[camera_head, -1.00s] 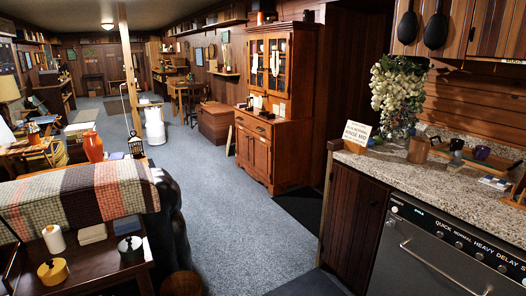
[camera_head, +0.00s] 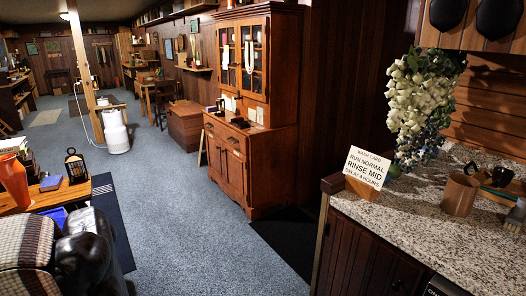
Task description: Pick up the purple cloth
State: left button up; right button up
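I cannot make out a purple cloth in this view. A small purplish item (camera_head: 211,109) lies on the wooden hutch's ledge, too small to tell what it is. A blue item (camera_head: 56,215) lies by the sofa at lower left, partly hidden. Neither of my grippers is in view.
A speckled counter (camera_head: 430,215) with a sign (camera_head: 367,166), hanging white flowers (camera_head: 420,100) and a wooden cup (camera_head: 460,195) stands at right. The wooden hutch (camera_head: 232,165) is ahead. A sofa (camera_head: 30,250) is at lower left. Blue carpet (camera_head: 185,240) lies clear between.

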aim_at(209, 110)
jog(key=i+u, duration=0.3)
jog(key=i, duration=0.6)
jog(key=i+l+u, duration=0.1)
jog(key=i+u, duration=0.15)
jog(key=i, duration=0.65)
jog(key=i+l+u, duration=0.1)
jog(key=i, duration=1.6)
jog(key=i+l+u, duration=0.1)
jog(key=i+u, duration=0.35)
jog(key=i, duration=1.15)
